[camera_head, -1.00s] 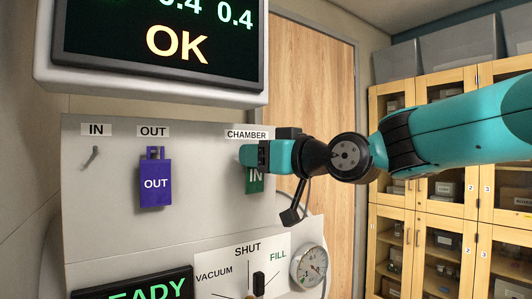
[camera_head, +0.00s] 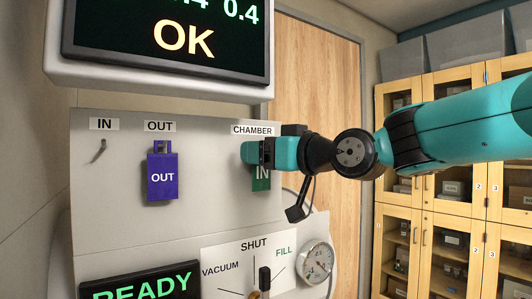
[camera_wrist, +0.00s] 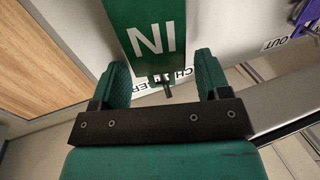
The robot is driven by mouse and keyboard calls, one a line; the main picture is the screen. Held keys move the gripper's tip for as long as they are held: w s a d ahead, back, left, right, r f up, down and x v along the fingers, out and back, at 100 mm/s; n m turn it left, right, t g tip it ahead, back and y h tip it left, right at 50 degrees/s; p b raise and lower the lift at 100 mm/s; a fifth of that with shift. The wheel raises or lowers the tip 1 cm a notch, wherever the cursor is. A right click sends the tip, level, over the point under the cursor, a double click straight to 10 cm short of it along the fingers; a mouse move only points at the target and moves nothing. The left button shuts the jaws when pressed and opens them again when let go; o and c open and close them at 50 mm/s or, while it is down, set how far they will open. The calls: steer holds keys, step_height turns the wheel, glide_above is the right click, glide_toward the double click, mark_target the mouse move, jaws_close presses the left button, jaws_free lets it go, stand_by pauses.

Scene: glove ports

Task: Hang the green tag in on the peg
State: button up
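The green tag (camera_head: 261,180), marked IN, hangs at the peg under the CHAMBER label. The wrist view shows it upside down (camera_wrist: 152,35), with its narrow slotted top end near my fingers. My gripper (camera_wrist: 163,82) is open, with a finger on either side of the tag's top end and the dark chamber peg (camera_wrist: 168,92); gaps show beside the tab. In the head view my gripper (camera_head: 258,153) covers the tag's top. The bare peg (camera_head: 100,151) under the IN label is at the far left of the panel, with nothing on it.
A purple OUT tag (camera_head: 162,178) hangs between the bare peg and the green tag. A screen (camera_head: 165,40) juts out above the panel. A valve knob (camera_head: 264,277) and a round gauge (camera_head: 317,262) are below. A cabinet (camera_head: 450,190) stands at the right.

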steer(key=shift+d, duration=0.1)
steer(key=b+v, duration=0.8)
steer(key=v, duration=0.9)
steer(key=s+a+f+m+g+h, duration=0.1)
steer(key=s+f+g+h, duration=0.2)
steer(key=f, duration=0.7)
steer(key=s+a+f+m+g+h, duration=0.1)
steer(key=s+f+g+h, duration=0.15)
steer(key=f, duration=0.85)
steer(key=s+d+f+g+h, duration=0.1)
steer(key=s+f+g, duration=0.1)
steer(key=s+f, duration=0.2)
steer(key=s+d+f+g+h, duration=0.1)
steer(key=s+d+f+g, duration=0.1)
steer(key=s+f, duration=0.2)
steer(key=s+d+f+g+h, duration=0.1)
steer(key=s+f+g+h, duration=0.1)
steer(key=s+f, duration=0.3)
steer(key=shift+d+f+m+g, duration=0.25)
steer(key=shift+d+f+m, duration=0.1)
steer(key=shift+f+m, duration=0.05)
stand_by(1.5)
